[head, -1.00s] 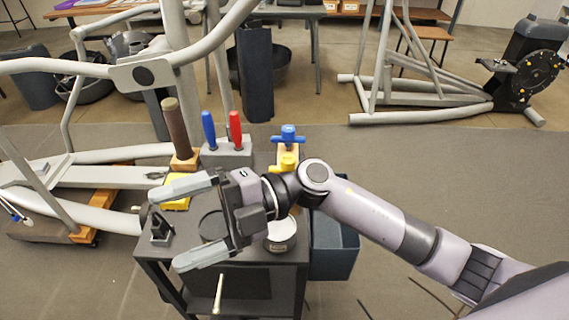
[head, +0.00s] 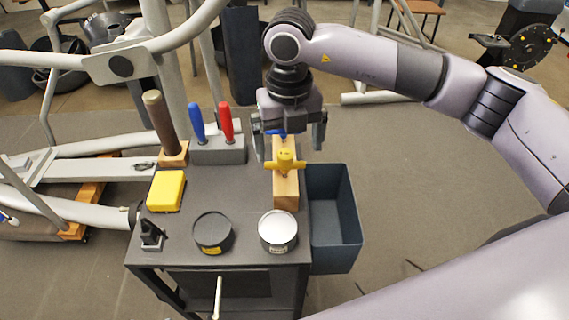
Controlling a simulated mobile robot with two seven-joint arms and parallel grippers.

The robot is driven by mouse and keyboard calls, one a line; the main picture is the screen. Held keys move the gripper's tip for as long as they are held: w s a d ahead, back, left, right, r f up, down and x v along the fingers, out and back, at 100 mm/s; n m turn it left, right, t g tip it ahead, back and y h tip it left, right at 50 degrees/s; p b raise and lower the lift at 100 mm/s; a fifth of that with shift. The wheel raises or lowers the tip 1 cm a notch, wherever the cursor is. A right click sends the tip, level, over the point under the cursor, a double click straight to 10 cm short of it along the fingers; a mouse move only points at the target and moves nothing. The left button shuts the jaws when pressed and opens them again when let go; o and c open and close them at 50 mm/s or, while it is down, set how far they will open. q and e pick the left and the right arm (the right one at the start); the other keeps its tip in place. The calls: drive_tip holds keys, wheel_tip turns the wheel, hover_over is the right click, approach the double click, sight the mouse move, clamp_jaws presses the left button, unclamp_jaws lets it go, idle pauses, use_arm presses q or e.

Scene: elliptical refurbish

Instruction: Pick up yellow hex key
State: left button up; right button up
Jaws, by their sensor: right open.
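The yellow hex key (head: 285,160), with a T-shaped handle, stands in a wooden block (head: 286,192) at the right edge of the dark cart top. A blue handle (head: 275,132) shows just behind it, mostly hidden by my right gripper. My right gripper (head: 289,148) is open and points down, above and behind the yellow handle. Its fingers are spread to the left and right of the block. I cannot tell whether it touches anything. My left gripper is not in view.
On the cart top (head: 185,228) stand two round tins (head: 277,231), a yellow box (head: 166,190), a rack (head: 220,150) with blue and red screwdrivers, and a brown-handled tool (head: 162,122). A blue-grey bin (head: 335,225) hangs at the cart's right side.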

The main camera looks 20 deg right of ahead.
sight(286, 154)
drive_tip(key=f, duration=0.2)
drive_tip(key=f+p, duration=0.1)
drive_tip(key=f, duration=0.2)
drive_tip(key=shift+w+a, duration=0.15)
drive_tip(key=shift+a, duration=0.05)
drive_tip(key=c, duration=1)
drive_tip(key=shift+c, duration=0.2)
wheel_tip(286, 154, up, 20)
drive_tip(key=b, duration=0.1)
drive_tip(key=shift+b, duration=0.3)
